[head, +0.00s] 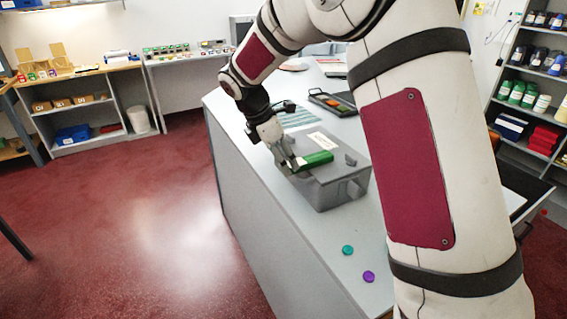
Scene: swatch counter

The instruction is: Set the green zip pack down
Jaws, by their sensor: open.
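The green zip pack (318,159) lies on the lid of a grey box (343,190) on the counter. My gripper (293,164) is at the pack's left end, low over the lid. Its jaws are open. The pack's left end is close to the fingers; I cannot tell whether they touch it. A pale label (323,141) lies on the lid behind the pack, and a small grey piece (350,160) is to its right.
The counter (260,220) also bears a dark tray (333,104) behind the box. A teal disc (347,250) and a purple disc (369,277) lie in front. My arm hides the counter's right part. Shelves (535,85) stand at the right.

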